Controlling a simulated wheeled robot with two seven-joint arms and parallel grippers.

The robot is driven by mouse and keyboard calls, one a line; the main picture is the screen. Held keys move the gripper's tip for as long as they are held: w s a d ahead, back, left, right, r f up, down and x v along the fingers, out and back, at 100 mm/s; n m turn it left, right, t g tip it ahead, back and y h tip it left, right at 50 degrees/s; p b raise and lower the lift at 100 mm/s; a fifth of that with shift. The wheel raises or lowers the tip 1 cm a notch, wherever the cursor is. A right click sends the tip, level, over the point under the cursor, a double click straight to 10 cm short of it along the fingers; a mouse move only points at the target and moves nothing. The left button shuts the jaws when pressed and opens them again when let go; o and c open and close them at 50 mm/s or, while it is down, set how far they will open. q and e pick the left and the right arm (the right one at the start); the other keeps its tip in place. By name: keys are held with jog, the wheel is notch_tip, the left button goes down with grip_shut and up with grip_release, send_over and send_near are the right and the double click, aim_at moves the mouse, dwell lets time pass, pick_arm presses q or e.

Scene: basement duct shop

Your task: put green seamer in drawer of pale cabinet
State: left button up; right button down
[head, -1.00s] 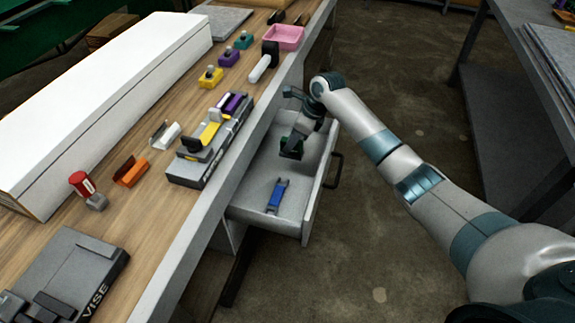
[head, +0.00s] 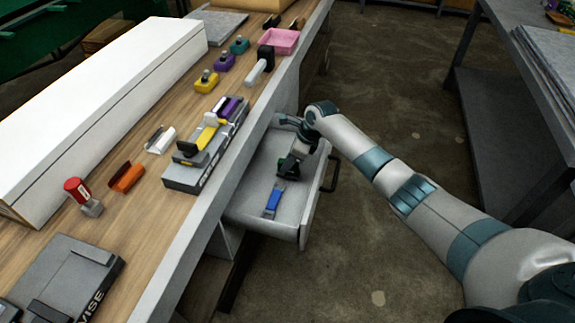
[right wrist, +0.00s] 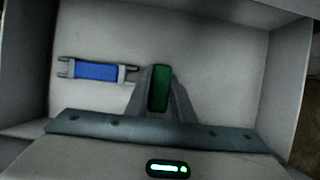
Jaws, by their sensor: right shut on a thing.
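The green seamer (right wrist: 160,88) is between the two fingers of my right gripper (right wrist: 160,95) in the right wrist view. In the head view my right gripper (head: 291,164) reaches down inside the open drawer, with the dark green seamer (head: 287,167) at its tips. The gripper is shut on the seamer. Whether the seamer touches the drawer floor I cannot tell. The pale drawer (head: 251,205) is pulled out below the bench top, and its floor shows in the right wrist view (right wrist: 215,60). My left gripper is not in view.
A blue tool (head: 273,201) lies on the drawer floor beside the seamer, also in the right wrist view (right wrist: 95,71). The drawer has a dark handle (head: 331,174). The bench top (head: 125,221) above holds several tools and a pink tray (head: 280,41).

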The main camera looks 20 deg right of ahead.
jog(key=shift+f, duration=0.35)
jog(key=shift+f, duration=0.15)
jog(key=c, duration=1.5)
grip_release()
jog(key=shift+c, duration=0.2)
jog(key=v, duration=1.2)
jog(key=shift+p, duration=0.45)
